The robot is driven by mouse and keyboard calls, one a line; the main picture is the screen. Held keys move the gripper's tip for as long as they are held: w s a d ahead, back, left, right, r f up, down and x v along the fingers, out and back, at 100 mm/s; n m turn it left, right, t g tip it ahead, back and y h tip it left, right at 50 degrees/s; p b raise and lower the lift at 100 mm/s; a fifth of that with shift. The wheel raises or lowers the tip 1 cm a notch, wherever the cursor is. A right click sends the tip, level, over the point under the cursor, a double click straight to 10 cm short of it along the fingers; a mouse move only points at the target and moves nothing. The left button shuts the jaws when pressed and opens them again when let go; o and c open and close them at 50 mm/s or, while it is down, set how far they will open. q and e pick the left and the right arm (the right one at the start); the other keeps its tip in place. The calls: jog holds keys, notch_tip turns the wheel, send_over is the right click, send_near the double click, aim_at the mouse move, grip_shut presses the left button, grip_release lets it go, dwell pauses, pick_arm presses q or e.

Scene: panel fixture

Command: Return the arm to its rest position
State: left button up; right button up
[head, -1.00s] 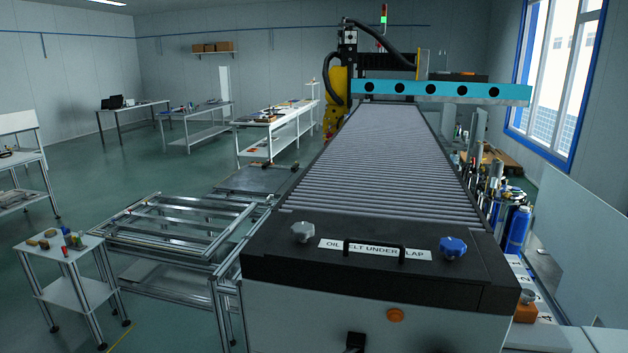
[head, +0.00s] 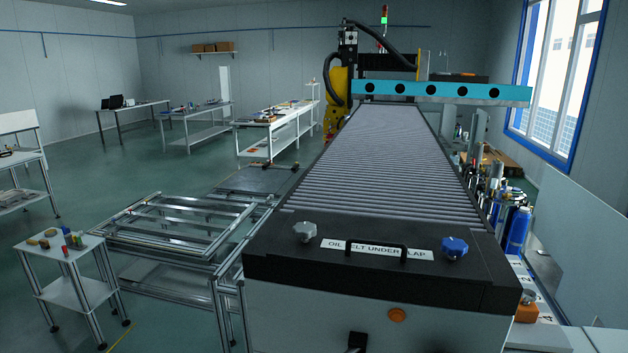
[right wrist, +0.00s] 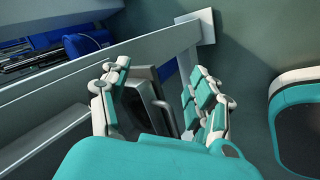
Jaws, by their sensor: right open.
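My right gripper (right wrist: 160,72) shows in the right wrist view, with teal and grey fingers spread apart. It is open, and nothing is clearly held between the fingers. A dark grey angular shape (right wrist: 140,105) shows between them; I cannot tell what it is or how far away it lies. Neither gripper shows in the head view, and my left gripper is in no view.
The panel fixture (head: 380,265) with its ribbed bed (head: 385,165) fills the head view's centre. A blue bottle (head: 517,232) stands at its right. A metal frame (head: 165,228) and small table (head: 65,262) stand left. A grey beam (right wrist: 110,68) crosses behind the right gripper.

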jog(key=s+a+f+m+g+y, duration=0.15)
jog(key=s+a+f, duration=0.3)
jog(key=a, duration=0.55)
jog(key=s+a+f+m+g+y, duration=0.1)
jog(key=s+a+f+m+g, duration=0.15)
jog(key=s+a, duration=0.5)
jog(key=s+a+f+m+g+y, duration=0.15)
jog(key=s+a+f, duration=0.25)
jog(key=a, duration=0.7)
notch_tip(320, 180, down, 9)
jog(key=h+b, duration=0.1)
jog(key=b, duration=0.8)
jog(key=shift+w+d, duration=0.15)
jog(key=shift+d, duration=0.15)
jog(key=shift+r+m, duration=0.1)
jog(key=shift+m, duration=0.15)
